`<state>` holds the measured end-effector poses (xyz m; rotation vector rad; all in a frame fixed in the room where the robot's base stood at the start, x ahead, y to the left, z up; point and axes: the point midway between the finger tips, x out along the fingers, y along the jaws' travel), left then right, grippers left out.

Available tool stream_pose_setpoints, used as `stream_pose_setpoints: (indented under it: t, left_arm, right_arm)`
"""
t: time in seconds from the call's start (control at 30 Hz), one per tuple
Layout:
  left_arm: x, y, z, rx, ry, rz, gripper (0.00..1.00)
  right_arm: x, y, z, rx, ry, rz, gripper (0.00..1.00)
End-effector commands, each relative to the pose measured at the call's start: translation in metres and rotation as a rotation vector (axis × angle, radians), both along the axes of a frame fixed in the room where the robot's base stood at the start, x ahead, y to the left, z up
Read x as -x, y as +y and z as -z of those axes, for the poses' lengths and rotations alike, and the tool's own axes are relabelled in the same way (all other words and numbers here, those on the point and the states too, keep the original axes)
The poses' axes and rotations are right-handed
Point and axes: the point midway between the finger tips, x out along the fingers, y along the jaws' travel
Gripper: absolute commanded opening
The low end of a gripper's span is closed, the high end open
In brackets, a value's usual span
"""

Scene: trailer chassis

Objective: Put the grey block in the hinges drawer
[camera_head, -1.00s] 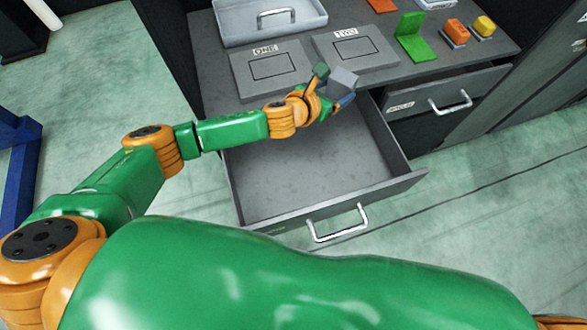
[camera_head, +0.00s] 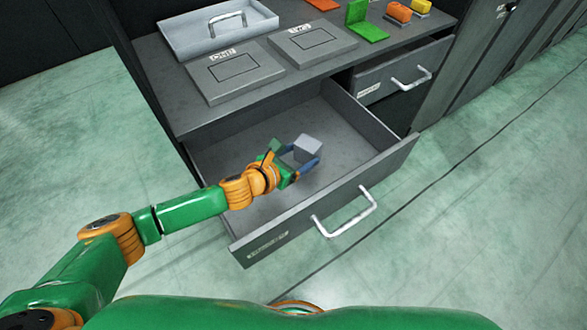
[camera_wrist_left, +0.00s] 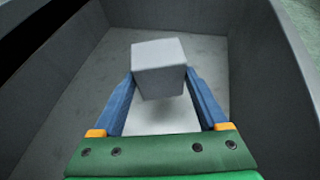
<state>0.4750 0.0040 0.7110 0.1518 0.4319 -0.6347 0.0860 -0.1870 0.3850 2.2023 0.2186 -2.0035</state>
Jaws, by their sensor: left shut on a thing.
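The grey block (camera_head: 307,149) is between the fingers of my left gripper (camera_head: 296,160), which is shut on it. The block also shows in the left wrist view (camera_wrist_left: 159,66), gripped between two blue fingers (camera_wrist_left: 160,82). Both are over the inside of a large open drawer (camera_head: 295,228), within its walls as seen from above. I cannot tell whether the block touches the drawer floor. The drawer front has a label too small to read and a metal handle. My right gripper is not in view.
A second drawer (camera_head: 385,88), slightly open, is at the right. On the top are a grey tray (camera_head: 180,45), two labelled plates (camera_head: 236,75) (camera_head: 315,43), a green bracket (camera_head: 366,28) and orange pieces (camera_head: 398,12). The big drawer's floor looks empty around the gripper.

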Motion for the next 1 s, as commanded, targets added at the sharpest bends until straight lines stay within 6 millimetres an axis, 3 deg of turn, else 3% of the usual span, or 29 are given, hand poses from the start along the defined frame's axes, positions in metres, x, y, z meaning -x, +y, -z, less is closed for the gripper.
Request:
stream_pose_setpoints:
  t: [0.03,0.2,0.33,0.67,0.7,0.77,1.0]
  left_arm:
    - [0.002,0.005,0.010,0.000,0.003,-0.001,0.11]
    - [0.007,0.017,0.025,0.000,0.002,-0.002,0.10]
    - [0.007,0.015,0.053,0.002,0.003,-0.002,0.10]
    - [0.006,0.015,0.054,0.001,-0.001,0.000,0.10]
    - [0.006,0.015,0.053,0.001,-0.001,0.000,0.87]
    - [0.006,0.015,0.053,0.001,0.000,0.000,1.00]
    - [0.006,0.015,0.050,0.001,0.000,0.000,1.00]
  right_arm:
    - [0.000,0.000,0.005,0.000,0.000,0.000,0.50]
    - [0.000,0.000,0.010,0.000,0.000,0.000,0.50]
    - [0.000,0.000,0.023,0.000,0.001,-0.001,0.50]
    - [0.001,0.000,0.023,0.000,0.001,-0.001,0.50]
    - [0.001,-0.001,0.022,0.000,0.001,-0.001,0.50]
    - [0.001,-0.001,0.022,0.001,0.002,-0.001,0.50]
    - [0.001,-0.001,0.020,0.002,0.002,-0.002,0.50]
